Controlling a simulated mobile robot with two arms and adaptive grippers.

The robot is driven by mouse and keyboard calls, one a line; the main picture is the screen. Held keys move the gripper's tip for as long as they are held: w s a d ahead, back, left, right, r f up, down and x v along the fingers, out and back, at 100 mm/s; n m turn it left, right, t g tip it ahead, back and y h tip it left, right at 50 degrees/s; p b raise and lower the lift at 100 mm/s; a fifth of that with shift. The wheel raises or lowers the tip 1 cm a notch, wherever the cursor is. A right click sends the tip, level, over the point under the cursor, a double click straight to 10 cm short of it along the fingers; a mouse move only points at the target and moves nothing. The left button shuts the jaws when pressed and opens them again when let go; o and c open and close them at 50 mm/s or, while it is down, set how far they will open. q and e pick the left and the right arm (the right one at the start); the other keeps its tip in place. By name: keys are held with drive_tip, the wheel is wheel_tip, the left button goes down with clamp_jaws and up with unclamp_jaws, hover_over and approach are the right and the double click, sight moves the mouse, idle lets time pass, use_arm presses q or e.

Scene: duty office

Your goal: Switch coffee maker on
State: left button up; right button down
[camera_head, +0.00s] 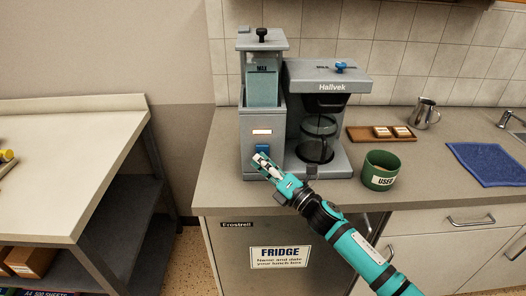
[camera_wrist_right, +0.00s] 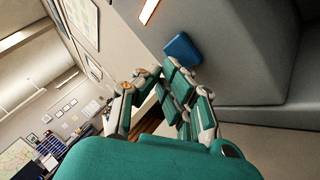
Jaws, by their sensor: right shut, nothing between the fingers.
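The grey coffee maker (camera_head: 318,82) stands on the counter against the tiled wall, with a glass carafe (camera_head: 318,138) in its bay. Its left tower carries a lit orange-white strip (camera_head: 262,132) and a blue switch (camera_head: 263,149) below it. My right gripper (camera_head: 259,160) is shut and empty, with its fingertips just below the blue switch. In the right wrist view the blue switch (camera_wrist_right: 182,48) is close beyond the shut fingers (camera_wrist_right: 160,80); whether they touch it I cannot tell. My left gripper is not in view.
A green cup labelled USED (camera_head: 380,170) stands right of the coffee maker. Farther right are a wooden tray (camera_head: 368,134), a metal pitcher (camera_head: 425,113) and a blue cloth (camera_head: 488,163). The fridge (camera_head: 270,268) is under the counter. Counter at far left of the machine is clear.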

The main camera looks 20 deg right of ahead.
drive_tip(key=shift+s+a, duration=0.15)
drive_tip(key=shift+s, duration=0.35)
drive_tip(key=s+a+p, duration=0.1)
drive_tip(key=s, duration=0.4)
drive_tip(key=shift+s+a, duration=0.3)
drive_tip(key=shift+s, duration=0.1)
idle(1.2)
